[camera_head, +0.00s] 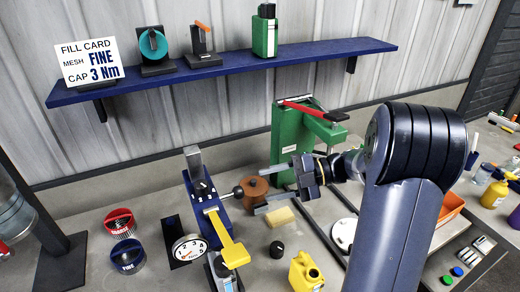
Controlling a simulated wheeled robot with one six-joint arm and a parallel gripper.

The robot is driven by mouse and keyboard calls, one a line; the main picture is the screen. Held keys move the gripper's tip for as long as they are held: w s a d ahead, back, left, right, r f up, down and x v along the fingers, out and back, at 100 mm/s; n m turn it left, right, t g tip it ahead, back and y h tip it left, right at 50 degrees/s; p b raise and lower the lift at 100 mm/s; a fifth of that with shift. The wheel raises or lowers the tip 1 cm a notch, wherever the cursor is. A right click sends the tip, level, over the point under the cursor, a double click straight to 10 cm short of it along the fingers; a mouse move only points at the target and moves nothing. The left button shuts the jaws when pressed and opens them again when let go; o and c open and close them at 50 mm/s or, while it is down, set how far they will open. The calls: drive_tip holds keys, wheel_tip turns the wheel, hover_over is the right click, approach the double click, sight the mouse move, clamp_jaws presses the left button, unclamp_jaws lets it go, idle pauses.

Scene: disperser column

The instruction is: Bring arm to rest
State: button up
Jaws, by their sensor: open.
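My arm (405,190) reaches in from the lower right and bends over at a thick dark joint. My gripper (262,188) points left, with its two fingers spread apart. A round brown pot-like thing (252,186) shows between the fingers. I cannot tell whether the fingers touch it or it lies behind them. A blue stand (205,195) with a yellow lever (226,240) is just left of the gripper.
A green press (290,135) with a red handle stands close behind the gripper. A gauge (188,248), two cups (120,223), a yellow jug (305,272) and a black knob (277,249) stand on the bench. A blue shelf (225,66) runs above.

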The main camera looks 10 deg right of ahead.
sight(233, 196)
drive_tip(key=x, duration=0.3)
drive_tip(key=p+x, duration=0.1)
drive_tip(key=x, duration=0.3)
drive_tip(key=f+p+x, duration=0.1)
drive_tip(key=x, duration=0.3)
drive_tip(key=shift+d, duration=0.15)
drive_tip(key=shift+f, duration=0.1)
drive_tip(key=shift+d, duration=0.1)
